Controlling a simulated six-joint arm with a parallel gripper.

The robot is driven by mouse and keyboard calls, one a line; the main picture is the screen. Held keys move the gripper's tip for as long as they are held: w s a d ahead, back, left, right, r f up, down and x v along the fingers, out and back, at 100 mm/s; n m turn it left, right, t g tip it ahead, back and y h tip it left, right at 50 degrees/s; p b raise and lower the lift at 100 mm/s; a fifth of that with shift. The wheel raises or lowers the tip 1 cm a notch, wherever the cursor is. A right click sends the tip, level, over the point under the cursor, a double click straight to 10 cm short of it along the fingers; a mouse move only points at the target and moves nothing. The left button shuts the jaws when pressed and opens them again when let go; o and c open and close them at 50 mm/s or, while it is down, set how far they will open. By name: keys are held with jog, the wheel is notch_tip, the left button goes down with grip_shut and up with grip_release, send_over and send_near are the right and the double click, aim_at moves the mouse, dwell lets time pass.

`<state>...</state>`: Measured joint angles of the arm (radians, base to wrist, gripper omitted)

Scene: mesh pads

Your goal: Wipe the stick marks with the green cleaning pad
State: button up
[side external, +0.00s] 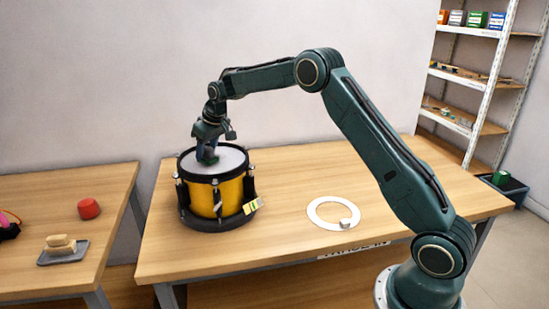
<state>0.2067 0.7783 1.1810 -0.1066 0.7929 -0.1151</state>
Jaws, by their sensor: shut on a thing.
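A yellow drum (203,193) with black rims and a pale grey head (233,159) stands upright on the wooden table. My gripper (208,152) points down over the left-middle of the drum head. It is shut on the green cleaning pad (209,161), a small dark green piece at the head's surface. I cannot tell for sure whether the pad is pressed on the head. The stick marks cannot be made out at this size, and the gripper and pad cover part of the head.
A white ring (316,215) with a small grey piece (345,224) lies to the right on the table (285,190). A left table holds a red object (88,208) and a grey tray (52,259) with tan blocks. Shelves (478,85) stand at the right. Table around the ring is clear.

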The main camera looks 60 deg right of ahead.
jog(key=shift+a+f, duration=0.15)
jog(key=shift+w+a, duration=1.1)
jog(key=shift+w, duration=0.05)
jog(key=shift+w+d+r, duration=0.2)
jog(key=shift+w+d, duration=0.05)
jog(key=shift+d, duration=0.05)
jog(key=shift+s+d, duration=0.1)
jog(key=shift+s+d+f, duration=0.15)
jog(key=shift+s+d, duration=0.95)
